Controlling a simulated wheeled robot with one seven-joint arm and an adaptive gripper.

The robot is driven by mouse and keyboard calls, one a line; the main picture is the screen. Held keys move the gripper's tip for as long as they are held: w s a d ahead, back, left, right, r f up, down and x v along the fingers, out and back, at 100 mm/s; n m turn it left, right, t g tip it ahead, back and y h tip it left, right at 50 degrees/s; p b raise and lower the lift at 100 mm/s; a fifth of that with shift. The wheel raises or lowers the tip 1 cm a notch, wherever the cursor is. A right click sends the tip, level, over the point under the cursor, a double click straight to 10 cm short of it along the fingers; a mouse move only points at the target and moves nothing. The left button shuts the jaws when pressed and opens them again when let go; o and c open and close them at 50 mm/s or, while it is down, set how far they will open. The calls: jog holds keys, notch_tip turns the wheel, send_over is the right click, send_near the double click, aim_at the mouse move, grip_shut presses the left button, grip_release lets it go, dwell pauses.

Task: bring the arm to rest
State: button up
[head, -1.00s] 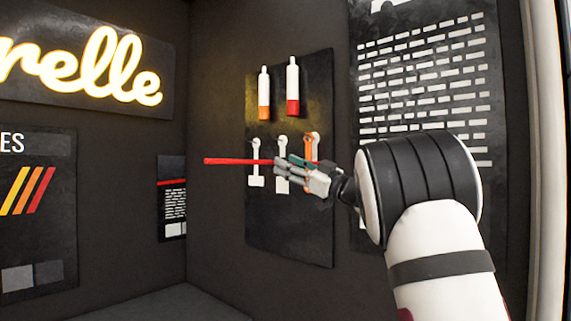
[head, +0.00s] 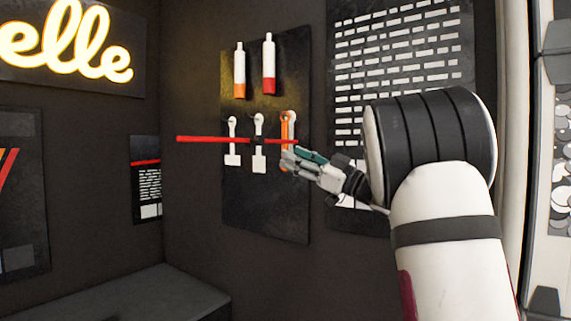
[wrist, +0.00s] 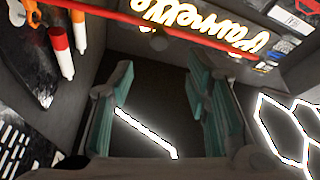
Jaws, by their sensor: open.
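My arm reaches in from the right in the head view. My gripper (head: 287,157) is at its end, pointing left, in front of the dark tool board. In the wrist view my gripper (wrist: 164,85) shows two teal-padded fingers spread apart, with nothing between them. A thin red bar (head: 215,139) runs level across the front of the board, just above the fingertips. It also crosses the top of the wrist view (wrist: 190,37), beyond the fingers. I cannot tell what supports it.
The tool board (head: 265,205) carries two white tubes (head: 240,68), two white scrapers (head: 259,145) and an orange tool (head: 286,130) close to my gripper. A dark bench (head: 150,293) stands lower left. A lit sign (head: 70,40) hangs left.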

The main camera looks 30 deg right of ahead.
jog(key=s+a+f+m+g+h, duration=0.3)
jog(key=s+a+f+g, duration=0.1)
jog(key=s+a+f, duration=0.3)
jog(key=s+a+f+m+g+h+b, duration=0.1)
jog(key=s+a+f+m+g+h, duration=0.2)
jog(key=s+a+f, duration=0.4)
jog(key=s+a+f+m+g+h, duration=0.4)
jog(key=s+f, duration=0.9)
jog(key=s, duration=0.5)
jog(key=a+g+h, duration=0.1)
jog(key=a+g, duration=0.1)
jog(key=shift+a, duration=0.4)
